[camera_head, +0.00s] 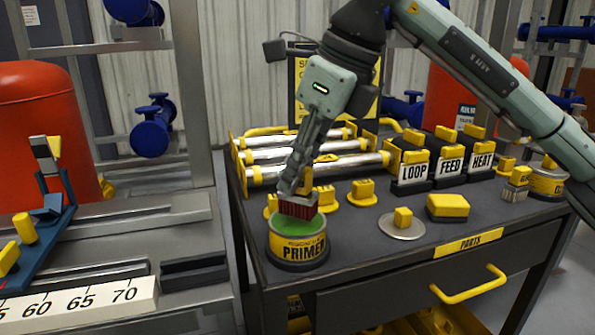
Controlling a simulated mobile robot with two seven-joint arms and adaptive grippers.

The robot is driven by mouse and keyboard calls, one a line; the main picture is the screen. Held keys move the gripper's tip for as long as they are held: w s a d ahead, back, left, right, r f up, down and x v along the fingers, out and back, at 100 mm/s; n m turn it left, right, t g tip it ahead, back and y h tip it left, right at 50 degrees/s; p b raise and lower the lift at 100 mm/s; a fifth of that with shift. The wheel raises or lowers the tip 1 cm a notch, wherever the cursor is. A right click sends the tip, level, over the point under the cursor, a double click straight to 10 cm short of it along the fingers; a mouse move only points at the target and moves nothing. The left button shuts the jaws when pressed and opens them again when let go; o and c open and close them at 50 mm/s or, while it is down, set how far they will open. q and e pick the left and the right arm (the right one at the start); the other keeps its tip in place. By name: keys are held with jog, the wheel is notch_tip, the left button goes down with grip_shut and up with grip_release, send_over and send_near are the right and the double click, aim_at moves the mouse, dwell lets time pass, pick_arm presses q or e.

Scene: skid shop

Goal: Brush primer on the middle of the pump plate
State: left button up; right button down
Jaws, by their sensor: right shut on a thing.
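My right gripper (303,180) comes down from the upper right and is shut on a brush with dark red bristles (298,208). The bristles are at the mouth of the yellow and black primer tin (300,250), over its green contents. I cannot tell whether they touch the primer. The tin stands at the front left of the dark parts table. The pump plate is not clearly identifiable; a blue piece with yellow knobs (38,240) stands on the metal frame at the left edge. My left gripper is not in view.
The parts table (400,265) also holds silver cylinders (320,168), blocks labelled LOOP (412,172), FEED and HEAT, a round disc (401,230), a yellow block (448,206) and another tin (547,182). A numbered scale (80,302) lies at the lower left.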

jog(key=shift+r+p, duration=1.65)
jog(key=shift+r, duration=1.25)
